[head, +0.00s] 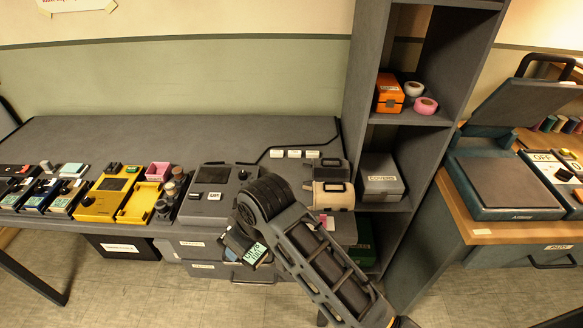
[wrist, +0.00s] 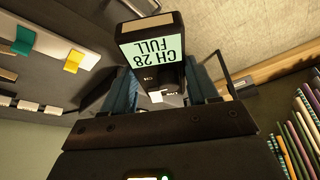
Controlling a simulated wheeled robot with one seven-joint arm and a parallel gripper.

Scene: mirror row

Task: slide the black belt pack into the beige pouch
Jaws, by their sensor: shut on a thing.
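My gripper (head: 239,245) hangs in front of the bench's front edge, low and left of my arm. It is shut on the black belt pack (wrist: 150,28), which has a pale green label reading "CH 28 FULL". In the head view the belt pack's label (head: 256,253) faces up toward the camera, and the arm hides part of the pack. The beige pouch (head: 343,199) stands at the bench's right end, to the right of and above the gripper in the picture, apart from the pack. It has a dark-framed opening or window. The pouch is not recognizable in the wrist view.
A dark pouch (head: 327,173) stands just behind the beige one. A grey shelf unit (head: 357,90) rises to the right, with an orange box (head: 390,93) and a grey box (head: 380,178). A grey device (head: 214,193) and a yellow tray (head: 105,198) occupy the bench's front left.

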